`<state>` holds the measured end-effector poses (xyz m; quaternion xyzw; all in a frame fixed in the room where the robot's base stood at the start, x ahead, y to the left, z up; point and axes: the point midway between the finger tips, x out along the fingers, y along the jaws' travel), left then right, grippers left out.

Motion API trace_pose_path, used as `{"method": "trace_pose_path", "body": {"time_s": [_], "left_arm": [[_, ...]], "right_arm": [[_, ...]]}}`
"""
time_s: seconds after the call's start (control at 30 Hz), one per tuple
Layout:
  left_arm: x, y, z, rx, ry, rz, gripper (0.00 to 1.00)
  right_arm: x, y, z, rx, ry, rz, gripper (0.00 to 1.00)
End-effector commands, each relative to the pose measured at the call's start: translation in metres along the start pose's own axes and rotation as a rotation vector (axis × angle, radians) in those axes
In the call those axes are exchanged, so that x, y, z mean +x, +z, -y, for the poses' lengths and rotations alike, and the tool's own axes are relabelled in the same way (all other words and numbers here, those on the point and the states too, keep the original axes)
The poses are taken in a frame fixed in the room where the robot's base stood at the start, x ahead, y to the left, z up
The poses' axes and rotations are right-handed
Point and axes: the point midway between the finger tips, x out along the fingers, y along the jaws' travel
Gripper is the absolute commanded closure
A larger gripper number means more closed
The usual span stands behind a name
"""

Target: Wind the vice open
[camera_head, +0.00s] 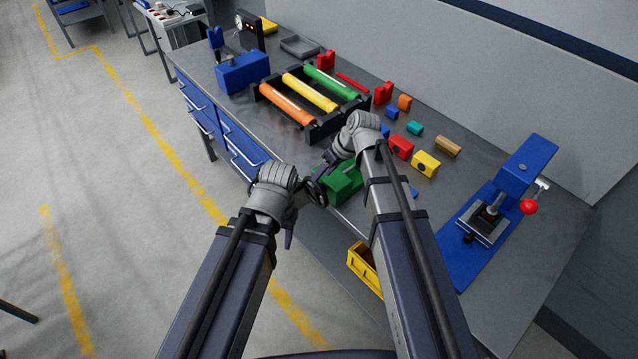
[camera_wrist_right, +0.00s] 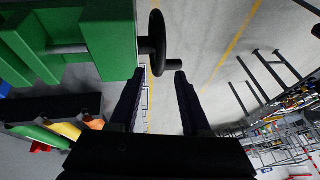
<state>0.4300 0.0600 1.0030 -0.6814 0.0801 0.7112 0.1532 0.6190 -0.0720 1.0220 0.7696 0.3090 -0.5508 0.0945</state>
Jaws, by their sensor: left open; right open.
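The green vice (camera_head: 343,182) sits at the near edge of the workbench in the head view. It fills the upper left of the right wrist view (camera_wrist_right: 108,40), with a metal bar across the gap between its green parts. Its black handwheel (camera_wrist_right: 157,42) shows edge-on there, with a short crank handle (camera_wrist_right: 174,65) sticking out. My right gripper (camera_wrist_right: 160,75) is open, its fingertips on either side of the handle's end; contact cannot be told. My left gripper (camera_head: 298,214) is open beside the handwheel (camera_head: 316,192), off the bench edge.
The workbench (camera_head: 330,222) holds a black rack (camera_head: 318,126) with coloured rollers, several coloured blocks, and a blue press (camera_head: 500,210) with a red-knobbed lever. A yellow bin (camera_head: 362,262) is below the front edge. Open floor lies to the left.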

Motion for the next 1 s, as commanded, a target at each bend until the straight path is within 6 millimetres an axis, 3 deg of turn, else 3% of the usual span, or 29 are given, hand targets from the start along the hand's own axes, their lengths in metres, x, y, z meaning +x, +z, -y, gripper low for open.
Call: {"method": "trace_pose_path", "body": {"time_s": [0.03, 0.2, 0.57, 1.0], "left_arm": [[0.014, -0.001, -0.001, 0.0, 0.0, 0.0, 0.5], [0.03, -0.002, -0.003, -0.001, 0.0, 0.0, 0.5], [0.033, -0.002, -0.003, -0.001, 0.0, 0.0, 0.5], [0.033, -0.002, -0.003, -0.001, 0.0, 0.0, 0.5]], "right_arm": [[0.014, 0.002, -0.001, -0.001, 0.0, 0.0, 0.53], [0.033, 0.001, -0.001, 0.0, 0.0, 0.0, 0.53], [0.037, 0.0, 0.0, 0.0, 0.0, 0.0, 0.53], [0.037, 0.0, 0.0, 0.001, 0.0, 0.0, 1.0]]}}
